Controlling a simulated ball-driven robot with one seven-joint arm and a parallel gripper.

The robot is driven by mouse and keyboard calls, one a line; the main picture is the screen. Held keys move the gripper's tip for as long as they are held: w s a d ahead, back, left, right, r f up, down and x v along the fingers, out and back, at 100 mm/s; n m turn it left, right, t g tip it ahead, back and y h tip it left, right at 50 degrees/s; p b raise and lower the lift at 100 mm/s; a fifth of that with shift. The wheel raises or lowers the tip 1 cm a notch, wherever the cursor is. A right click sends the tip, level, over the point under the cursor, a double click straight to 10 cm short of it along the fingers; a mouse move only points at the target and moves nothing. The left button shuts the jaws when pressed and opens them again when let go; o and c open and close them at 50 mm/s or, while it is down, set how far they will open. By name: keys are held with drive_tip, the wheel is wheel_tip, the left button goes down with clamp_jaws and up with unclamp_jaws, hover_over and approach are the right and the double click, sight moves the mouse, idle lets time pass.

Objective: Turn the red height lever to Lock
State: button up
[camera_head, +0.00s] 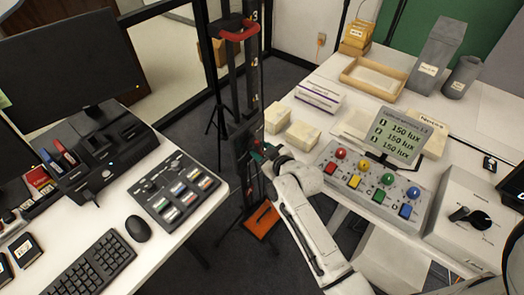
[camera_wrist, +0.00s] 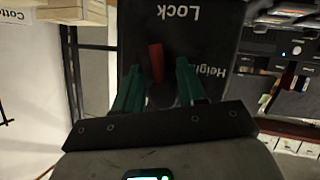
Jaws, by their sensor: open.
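The red height lever (camera_wrist: 156,62) shows in the wrist view as a short red bar on a dark plate (camera_wrist: 210,40). The plate carries the words "Lock" and "Height", upside down in this view. The lever stands roughly upright in the picture, pointing toward "Lock". My gripper (camera_wrist: 158,72) has two green fingers, apart, one on each side of the lever. I see a gap beside each finger; contact cannot be made out. In the head view my gripper (camera_head: 262,154) is at the dark column (camera_head: 243,120), and the lever is hard to make out there.
The left desk (camera_head: 190,220) holds a keypad and keyboard. The right table (camera_head: 320,115) holds boxes and a button console (camera_head: 375,185). Open floor lies between.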

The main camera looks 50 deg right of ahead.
clamp_jaws()
drive_tip(key=shift+r, duration=0.1)
idle(0.3)
drive_tip(key=shift+w+a+r+m+y, duration=0.1)
drive_tip(key=shift+m+y, duration=0.35)
drive_tip(key=shift+m, duration=0.05)
drive_tip(key=shift+a+r+m+y, duration=0.1)
drive_tip(key=shift+m+y, duration=0.35)
drive_tip(key=shift+m, duration=0.05)
drive_tip(key=shift+c, duration=1)
unclamp_jaws()
drive_tip(key=shift+o, duration=1)
drive_tip(key=shift+f, duration=0.2)
